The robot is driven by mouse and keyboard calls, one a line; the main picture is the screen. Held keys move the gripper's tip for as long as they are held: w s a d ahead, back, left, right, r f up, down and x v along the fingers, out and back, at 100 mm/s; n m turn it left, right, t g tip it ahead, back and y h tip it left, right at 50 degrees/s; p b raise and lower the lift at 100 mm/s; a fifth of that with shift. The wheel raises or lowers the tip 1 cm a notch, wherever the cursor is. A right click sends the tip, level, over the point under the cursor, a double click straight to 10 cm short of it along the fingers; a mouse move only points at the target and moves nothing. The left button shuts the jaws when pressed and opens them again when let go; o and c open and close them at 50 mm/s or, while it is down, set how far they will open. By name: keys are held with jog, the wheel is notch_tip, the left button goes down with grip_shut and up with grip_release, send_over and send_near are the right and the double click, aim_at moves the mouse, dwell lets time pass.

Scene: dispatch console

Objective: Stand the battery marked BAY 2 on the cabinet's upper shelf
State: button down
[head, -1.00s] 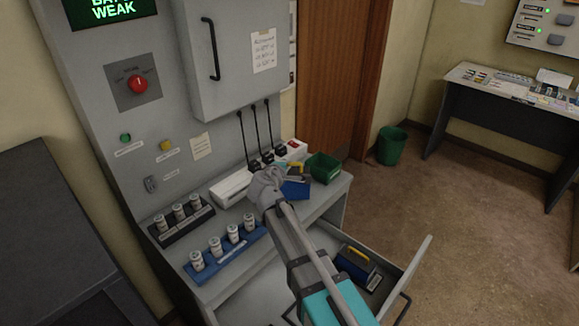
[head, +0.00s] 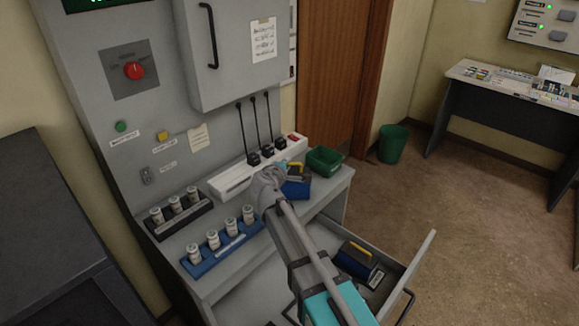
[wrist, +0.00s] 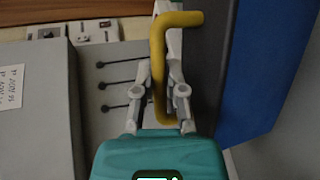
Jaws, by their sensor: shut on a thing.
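My gripper (wrist: 160,90) is shut on the yellow handle (wrist: 157,65) of a blue and dark battery (wrist: 262,75) in the wrist view. In the head view this held battery (head: 297,188) is partly hidden behind my gripper (head: 284,172), above the console's worktop. I cannot see a bay marking on it. A second blue battery with a yellow handle (head: 356,258) lies in the open drawer. The grey wall cabinet (head: 235,75) has its door shut, so no shelf inside shows.
A white strip with black plugs (head: 232,182) runs along the worktop's back. Racks of white cylinders (head: 222,248) stand to the left and a green bin (head: 324,160) to the right. The open drawer (head: 420,262) juts out in front.

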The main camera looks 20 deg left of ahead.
jog(key=c, duration=1.1)
grip_release()
jog(key=shift+f, duration=0.1)
jog(key=shift+c, duration=0.2)
jog(key=o, duration=0.4)
jog(key=shift+o, duration=0.2)
jog(key=shift+r, duration=0.2)
jog(key=p+v, duration=0.3)
jog(key=v, duration=0.9)
jog(key=shift+w+d, duration=0.1)
